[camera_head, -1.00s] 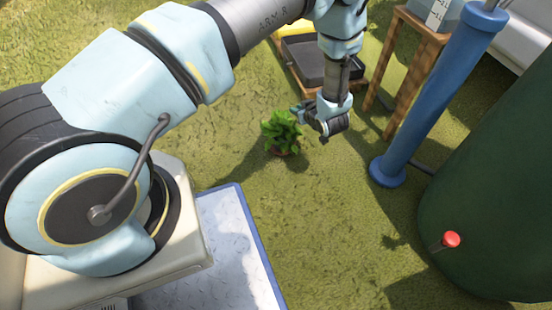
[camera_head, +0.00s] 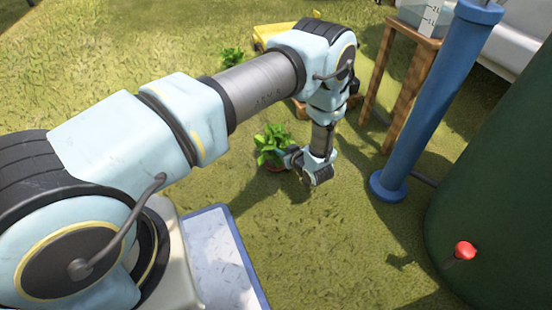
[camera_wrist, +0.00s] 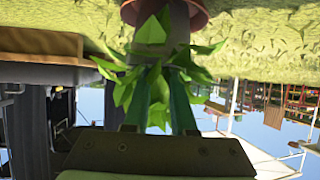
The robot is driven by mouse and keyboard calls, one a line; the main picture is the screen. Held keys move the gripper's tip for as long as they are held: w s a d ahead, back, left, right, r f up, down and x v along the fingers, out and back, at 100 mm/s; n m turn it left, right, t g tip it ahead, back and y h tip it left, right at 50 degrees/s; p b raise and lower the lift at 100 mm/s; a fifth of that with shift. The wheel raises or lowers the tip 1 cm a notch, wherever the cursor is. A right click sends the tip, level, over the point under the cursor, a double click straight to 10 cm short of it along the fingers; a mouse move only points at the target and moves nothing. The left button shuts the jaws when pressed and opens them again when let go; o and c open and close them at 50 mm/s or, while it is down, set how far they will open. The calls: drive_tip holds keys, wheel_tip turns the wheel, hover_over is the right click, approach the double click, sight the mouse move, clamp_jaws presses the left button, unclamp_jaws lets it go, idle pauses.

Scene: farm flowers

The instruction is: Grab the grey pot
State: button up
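A second green plant (camera_head: 232,57) stands farther back. A yellow item (camera_head: 275,36) lies behind my arm. A wooden stand (camera_head: 410,32), a blue post (camera_head: 432,100) and a large dark green tank (camera_head: 500,190) are to the right. Grass in front is clear.

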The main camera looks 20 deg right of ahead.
drive_tip(key=b+x, duration=0.2)
drive_tip(key=x, duration=0.2)
drive_tip(key=shift+f, duration=0.25)
clamp_jaws()
idle(1.1)
